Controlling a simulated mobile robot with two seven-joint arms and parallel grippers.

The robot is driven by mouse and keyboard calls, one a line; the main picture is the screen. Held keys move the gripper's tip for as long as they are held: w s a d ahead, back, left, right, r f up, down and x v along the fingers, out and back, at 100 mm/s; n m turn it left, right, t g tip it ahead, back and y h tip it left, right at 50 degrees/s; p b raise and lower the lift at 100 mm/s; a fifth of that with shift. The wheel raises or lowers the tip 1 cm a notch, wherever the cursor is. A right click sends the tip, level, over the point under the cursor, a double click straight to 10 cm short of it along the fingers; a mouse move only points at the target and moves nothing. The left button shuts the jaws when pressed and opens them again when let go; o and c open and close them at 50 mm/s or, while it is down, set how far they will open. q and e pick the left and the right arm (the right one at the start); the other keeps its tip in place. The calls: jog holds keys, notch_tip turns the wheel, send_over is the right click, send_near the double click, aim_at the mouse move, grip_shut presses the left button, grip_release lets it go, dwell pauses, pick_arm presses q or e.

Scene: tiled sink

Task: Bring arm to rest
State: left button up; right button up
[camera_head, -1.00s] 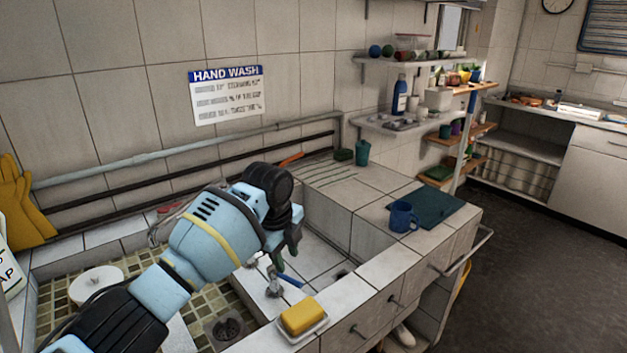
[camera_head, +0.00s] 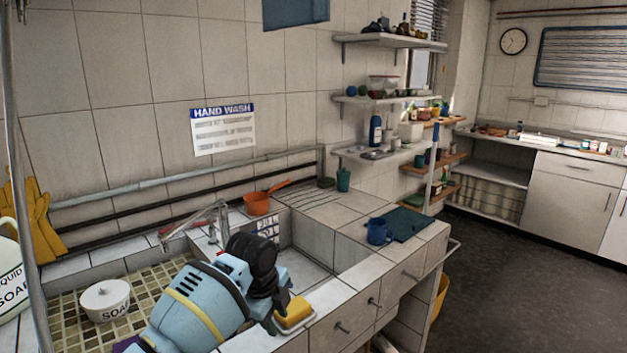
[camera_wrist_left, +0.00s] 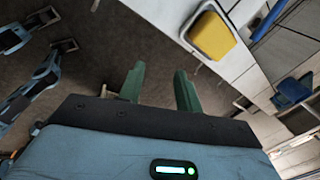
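My left arm (camera_head: 205,305) is blue with a yellow band and a black wrist. In the head view it reaches over the near side of the sink, its wrist end pointing down beside the yellow sponge (camera_head: 294,311). In the left wrist view my left gripper (camera_wrist_left: 160,78) shows two green fingers spread apart with nothing between them, over the dark floor. The fingers are mostly hidden behind the wrist in the head view. My right gripper cannot be made out in either view.
The sponge sits on a white dish at the counter's front edge. A white soap bowl (camera_head: 105,300) is at left. Open floor (camera_head: 520,270) lies right.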

pick_arm(q)
jog(key=s+f+n+t+h+p, duration=0.1)
jog(key=s+f+n, duration=0.4)
jog(key=s+f, duration=0.55)
jog(key=s+f+n+t+h, duration=0.2)
jog(key=s+f+n, duration=0.45)
jog(key=f, duration=0.75)
jog(key=s+a+n+t+y, duration=0.1)
jog(key=s+a+n, duration=0.2)
jog(key=s, duration=0.6)
jog(key=s+a+n+t+y, duration=0.1)
jog(key=s+a+n, duration=0.2)
jog(key=s, duration=0.6)
jog(key=s+a+n+t+p, duration=0.1)
jog(key=s+a+n, duration=0.2)
jog(key=s+a, duration=0.3)
jog(key=s, duration=0.3)
jog(key=shift+a+f+t+y, duration=0.2)
jog(key=shift+t+y, duration=0.1)
jog(key=shift+y, duration=0.1)
pick_arm(e)
jog(key=w+r, duration=0.2)
jog(key=r, duration=0.1)
jog(key=shift+w+d+t, duration=0.15)
jog(key=shift+w+t, duration=0.2)
jog(key=shift+t, duration=0.05)
